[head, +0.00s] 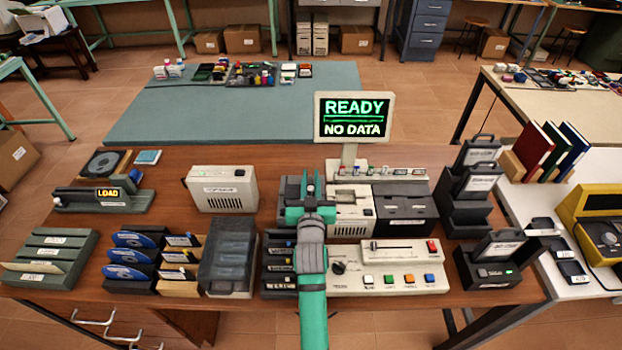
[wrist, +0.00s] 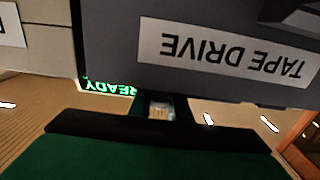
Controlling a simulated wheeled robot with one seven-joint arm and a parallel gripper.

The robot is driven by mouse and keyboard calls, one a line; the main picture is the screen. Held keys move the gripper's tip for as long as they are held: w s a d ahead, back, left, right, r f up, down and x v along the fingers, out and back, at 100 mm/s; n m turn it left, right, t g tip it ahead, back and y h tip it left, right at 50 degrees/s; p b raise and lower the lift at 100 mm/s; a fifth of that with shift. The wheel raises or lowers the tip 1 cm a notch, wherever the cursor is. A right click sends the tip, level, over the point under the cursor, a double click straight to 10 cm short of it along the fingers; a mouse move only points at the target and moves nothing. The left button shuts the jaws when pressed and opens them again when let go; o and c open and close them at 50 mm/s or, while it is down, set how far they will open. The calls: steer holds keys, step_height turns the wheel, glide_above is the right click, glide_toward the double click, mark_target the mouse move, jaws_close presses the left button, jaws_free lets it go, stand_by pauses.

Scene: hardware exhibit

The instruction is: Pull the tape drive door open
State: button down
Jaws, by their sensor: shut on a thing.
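The tape drive (head: 291,187) is a dark grey unit near the middle of the bench in the head view, mostly hidden behind my gripper (head: 310,182). In the wrist view its dark grey front (wrist: 120,60) fills the top, with a white "TAPE DRIVE" label (wrist: 225,48) upside down. My gripper is at the drive's front, shut on the tape drive door. The grip itself is hidden in the head view. A green finger with a black pad (wrist: 160,130) shows low in the wrist view. I cannot tell how far the door stands open.
A screen (head: 354,117) reading "READY NO DATA" stands behind the drive. A button console (head: 390,284) lies at front right. Cassette racks (head: 280,262) and a dark-lidded box (head: 228,262) crowd the front left. Bare wood shows left of the beige speaker unit (head: 222,188).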

mark_target(311, 192)
steer(key=shift+w, duration=1.35)
steer(key=c, duration=1.7)
jaws_free()
steer(key=shift+s, duration=0.1)
steer(key=s, duration=1)
steer(key=shift+s, duration=0.35)
